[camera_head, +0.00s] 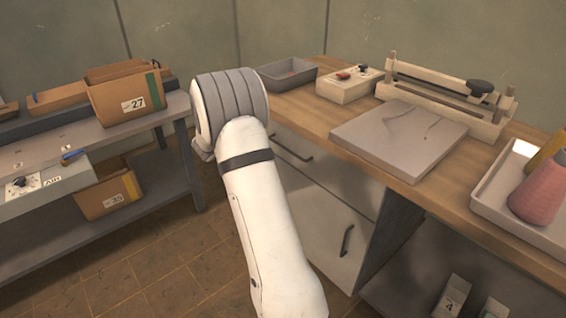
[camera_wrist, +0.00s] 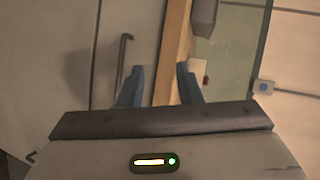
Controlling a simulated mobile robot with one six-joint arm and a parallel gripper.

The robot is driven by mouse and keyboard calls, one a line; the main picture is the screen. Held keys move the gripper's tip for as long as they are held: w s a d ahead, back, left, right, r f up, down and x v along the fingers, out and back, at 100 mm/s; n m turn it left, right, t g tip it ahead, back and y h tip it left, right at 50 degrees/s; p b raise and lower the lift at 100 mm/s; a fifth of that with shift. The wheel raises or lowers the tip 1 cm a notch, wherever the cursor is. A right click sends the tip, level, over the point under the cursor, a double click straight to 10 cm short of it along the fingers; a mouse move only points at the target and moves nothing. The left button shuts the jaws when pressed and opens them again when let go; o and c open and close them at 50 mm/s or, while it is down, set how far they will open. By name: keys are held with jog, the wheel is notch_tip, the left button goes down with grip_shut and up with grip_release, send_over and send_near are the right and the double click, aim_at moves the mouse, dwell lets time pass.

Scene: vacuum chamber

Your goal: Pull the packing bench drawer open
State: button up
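The packing bench (camera_head: 300,105) has a wooden top with grey drawer fronts below. The upper drawer front (camera_head: 325,178) looks flush, and its dark bar handle (camera_head: 292,147) shows just right of my arm. The lower front has a second dark handle (camera_head: 346,240). In the head view my arm hides the gripper.
The bench top carries a grey tray (camera_head: 287,73), a sealer-like device (camera_head: 445,98), a grey pad (camera_head: 398,135) and a white tray (camera_head: 490,200) with cones. A shelf with cardboard boxes (camera_head: 128,97) stands left. Tiled floor (camera_head: 180,275) is open between them.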

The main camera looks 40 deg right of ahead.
jog(key=s+d+f+m+g+h+b, duration=0.1)
jog(key=s+d+f+m+g+h, duration=0.15)
jog(key=f, duration=0.35)
jog(key=s+d+f+m+g+h+b, duration=0.1)
jog(key=s+d+f+m+g+b, duration=0.1)
jog(key=d+f+m+g, duration=0.25)
jog(key=d+f, duration=0.2)
jog(key=d, duration=0.5)
jog(key=shift+d+f, duration=0.15)
jog(key=shift+f, duration=0.05)
jog(key=shift+c, duration=0.4)
grip_shut()
